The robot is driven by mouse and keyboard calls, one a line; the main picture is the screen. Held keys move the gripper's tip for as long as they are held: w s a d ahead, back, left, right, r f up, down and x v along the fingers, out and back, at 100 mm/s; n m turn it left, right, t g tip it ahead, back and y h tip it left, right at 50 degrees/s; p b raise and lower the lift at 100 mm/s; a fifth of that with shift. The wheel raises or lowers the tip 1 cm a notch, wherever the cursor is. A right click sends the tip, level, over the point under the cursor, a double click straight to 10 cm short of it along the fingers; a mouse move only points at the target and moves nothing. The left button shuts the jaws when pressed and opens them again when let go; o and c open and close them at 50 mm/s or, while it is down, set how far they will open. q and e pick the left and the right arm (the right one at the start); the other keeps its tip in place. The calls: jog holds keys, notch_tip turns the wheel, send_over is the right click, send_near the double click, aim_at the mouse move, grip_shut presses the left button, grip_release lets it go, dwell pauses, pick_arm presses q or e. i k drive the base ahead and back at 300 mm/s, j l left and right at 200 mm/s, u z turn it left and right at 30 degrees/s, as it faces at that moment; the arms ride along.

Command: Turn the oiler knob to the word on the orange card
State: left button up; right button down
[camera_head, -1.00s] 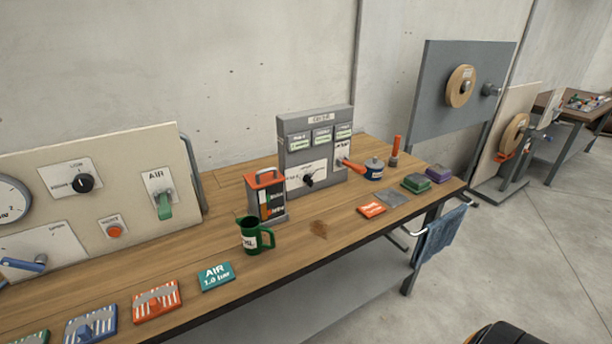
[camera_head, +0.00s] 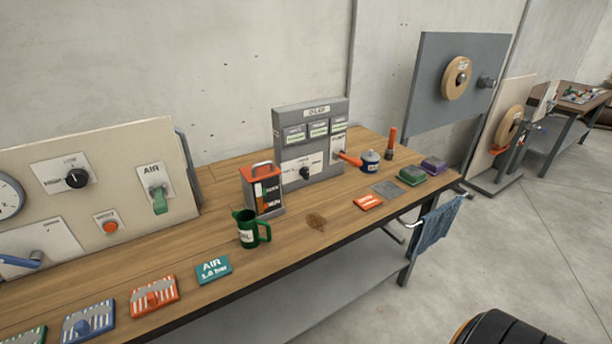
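The grey oiler box (camera_head: 312,110) stands upright at the back of the wooden bench. Its black knob (camera_head: 304,173) sits on a white label plate low on the front. The words around the knob are too small to read. A small orange card (camera_head: 368,202) lies flat on the bench in front of the box, to the right. It bears white lettering that I cannot read. Another orange card with white stripes and a grey patch (camera_head: 155,296) lies near the front edge at left. Neither gripper is in view.
A red-topped can (camera_head: 262,190) and a green jug (camera_head: 248,230) stand left of the oiler. A blue oil can (camera_head: 370,160) and a red-handled tool (camera_head: 392,145) stand right. The cream air panel (camera_head: 95,160) is at left. A dark rounded object (camera_head: 505,330) shows at bottom right.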

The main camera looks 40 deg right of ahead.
aim_at(304, 171)
jog(key=z, duration=1.6)
